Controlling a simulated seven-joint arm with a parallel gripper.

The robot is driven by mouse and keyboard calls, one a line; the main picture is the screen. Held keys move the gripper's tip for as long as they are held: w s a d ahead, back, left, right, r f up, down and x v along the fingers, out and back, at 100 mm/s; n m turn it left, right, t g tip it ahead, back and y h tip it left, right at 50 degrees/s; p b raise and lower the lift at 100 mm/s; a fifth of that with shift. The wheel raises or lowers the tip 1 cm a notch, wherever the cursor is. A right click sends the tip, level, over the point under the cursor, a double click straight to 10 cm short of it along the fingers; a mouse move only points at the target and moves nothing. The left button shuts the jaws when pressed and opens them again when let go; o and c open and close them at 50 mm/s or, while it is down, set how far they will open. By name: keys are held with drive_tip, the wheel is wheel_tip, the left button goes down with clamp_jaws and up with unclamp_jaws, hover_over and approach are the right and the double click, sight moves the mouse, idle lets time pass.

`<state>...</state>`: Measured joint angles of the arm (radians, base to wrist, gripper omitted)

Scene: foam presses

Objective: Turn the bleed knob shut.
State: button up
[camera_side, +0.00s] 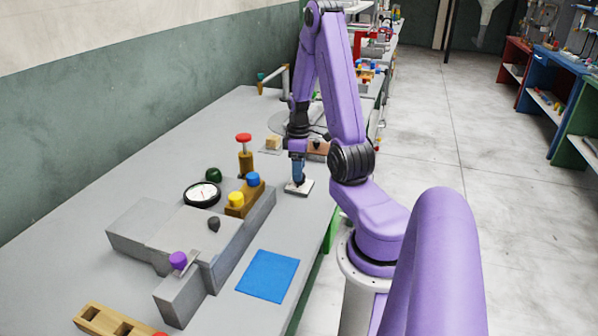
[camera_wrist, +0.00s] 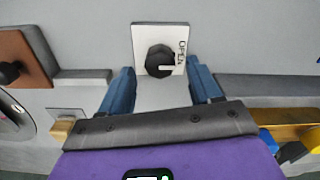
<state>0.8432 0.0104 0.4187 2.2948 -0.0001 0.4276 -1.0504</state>
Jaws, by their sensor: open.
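The bleed knob (camera_wrist: 160,61) is a round black knob on a white plate (camera_wrist: 140,36). A white pointer line on it points right, towards the word OPEN printed sideways on the plate. In the side view the plate (camera_side: 305,190) lies on the grey bench near its right edge; the knob is largely hidden by my gripper (camera_side: 298,183) there. My gripper is directly above the plate, pointing down, with its blue fingers (camera_wrist: 160,68) open. In the wrist view the knob appears between the fingertips, with a gap on each side; I cannot tell the height gap.
A grey press block (camera_side: 150,220) with a gauge (camera_side: 202,194), a purple knob (camera_side: 178,261) and yellow and blue caps stands nearer the side camera. A red-topped post (camera_side: 244,150) stands behind it. A brown plate with a black knob (camera_wrist: 9,72) is nearby. A blue mat (camera_side: 268,275) lies flat.

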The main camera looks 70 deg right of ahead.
drive_tip(key=shift+f, duration=0.85)
drive_tip(key=c, duration=1)
drive_tip(key=shift+c, duration=0.2)
